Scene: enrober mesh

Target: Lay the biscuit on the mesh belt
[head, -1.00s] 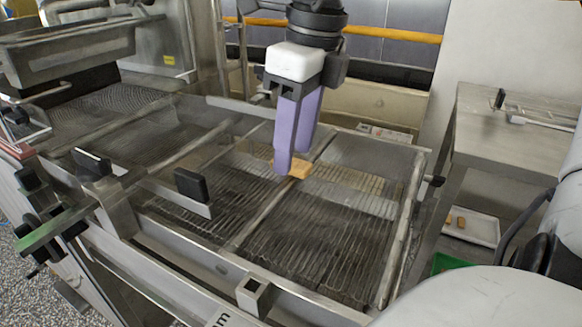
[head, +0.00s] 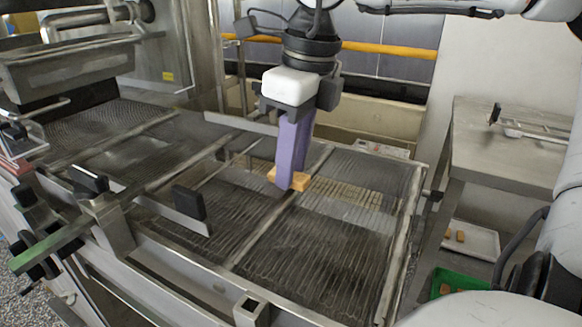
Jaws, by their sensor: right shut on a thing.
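The biscuit (head: 301,181) is a small golden-orange piece, partly hidden behind the fingers. My right gripper (head: 289,184) reaches down from the top with purple fingers and is shut on the biscuit. It holds the biscuit low over the mesh belt (head: 310,255), near the metal bar that runs across it. I cannot tell whether the biscuit touches the belt. The belt is a dark wire mesh inside a steel frame. My left gripper is not in view.
A steel side table (head: 505,150) stands at the right. Below it are a white tray (head: 478,240) with biscuits and a green crate (head: 458,284). A black-handled bracket (head: 188,203) sticks out over the belt's left side. A steel hopper (head: 70,65) stands at the back left.

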